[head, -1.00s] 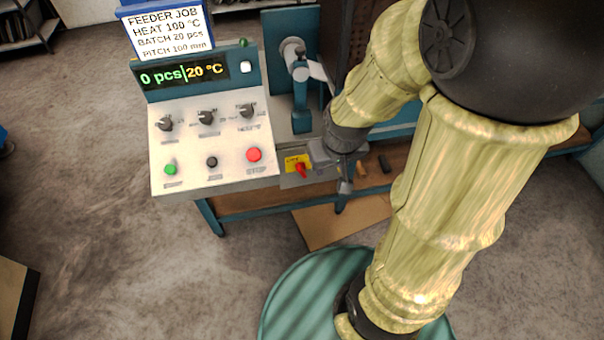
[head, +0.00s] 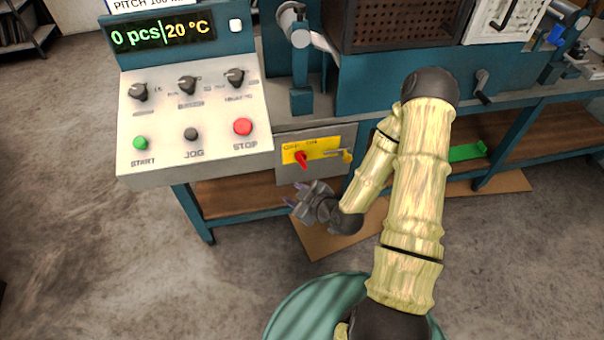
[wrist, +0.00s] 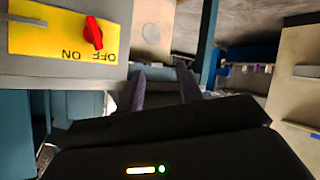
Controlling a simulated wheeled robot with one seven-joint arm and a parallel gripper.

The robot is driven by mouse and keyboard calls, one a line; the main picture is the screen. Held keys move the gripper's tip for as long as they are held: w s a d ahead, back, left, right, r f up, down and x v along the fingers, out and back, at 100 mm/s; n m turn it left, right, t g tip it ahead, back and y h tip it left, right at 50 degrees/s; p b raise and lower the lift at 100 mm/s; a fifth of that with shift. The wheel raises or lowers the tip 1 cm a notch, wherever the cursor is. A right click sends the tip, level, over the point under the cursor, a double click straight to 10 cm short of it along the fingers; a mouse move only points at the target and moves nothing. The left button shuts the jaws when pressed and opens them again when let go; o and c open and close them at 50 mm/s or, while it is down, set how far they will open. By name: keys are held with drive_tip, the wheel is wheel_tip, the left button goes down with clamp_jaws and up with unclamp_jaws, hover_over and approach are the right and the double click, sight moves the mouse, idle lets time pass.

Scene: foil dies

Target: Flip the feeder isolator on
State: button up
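The feeder isolator is a red rotary handle (head: 301,159) on a yellow plate (head: 325,147) marked OFF and ON, on a grey box under the control panel. The handle sits at the OFF side of the plate. In the wrist view the plate appears upside down, with the red handle (wrist: 93,33) beside the OFF lettering. My gripper (head: 293,194) is below and in front of the isolator, apart from it. In the wrist view its two dark fingers (wrist: 160,82) are spread with nothing between them, to the right of and below the handle.
The sloped control panel (head: 195,122) with knobs and START, JOG and STOP buttons overhangs at upper left. A brown shelf (head: 240,193) runs underneath. The floor in front at left is clear.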

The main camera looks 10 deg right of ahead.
drive_tip(key=d+f+m+t+h+b, duration=0.5)
drive_tip(key=f+t+b, duration=0.2)
drive_tip(key=b, duration=0.1)
drive_tip(key=shift+d+f+m+t+h+b, duration=0.3)
drive_tip(key=shift+f+m+h+b, duration=0.05)
drive_tip(key=shift+m+h, duration=0.05)
drive_tip(key=shift+w+f, duration=0.15)
drive_tip(key=b, duration=1)
approach(303, 165)
drive_tip(key=w+b, duration=0.1)
drive_tip(key=w, duration=1)
drive_tip(key=shift+w+f, duration=0.1)
drive_tip(key=shift+w, duration=0.15)
